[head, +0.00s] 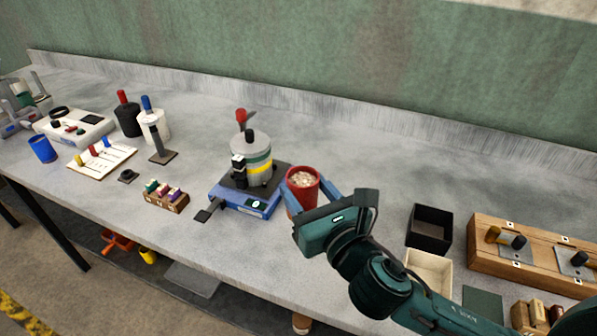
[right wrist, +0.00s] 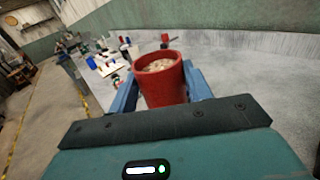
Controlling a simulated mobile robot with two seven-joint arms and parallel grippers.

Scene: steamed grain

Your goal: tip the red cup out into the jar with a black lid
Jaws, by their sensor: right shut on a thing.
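The red cup (head: 302,190) holds pale, lumpy contents. My right gripper (head: 307,188) is shut on it, with blue fingers on either side. The cup looks about upright and is just right of the blue scale-like device (head: 262,206). In the right wrist view the cup (right wrist: 162,84) fills the middle between the fingers, its contents showing. The cup mostly hides this jar in the right wrist view. My left gripper is not in view.
A small block rack (head: 166,196) stands left of the device. A black bottle (head: 127,120), a white bottle (head: 155,126) and a blue cup (head: 42,149) are farther left. An open black box (head: 429,229) and a wooden holder (head: 530,255) are at right. The back strip is clear.

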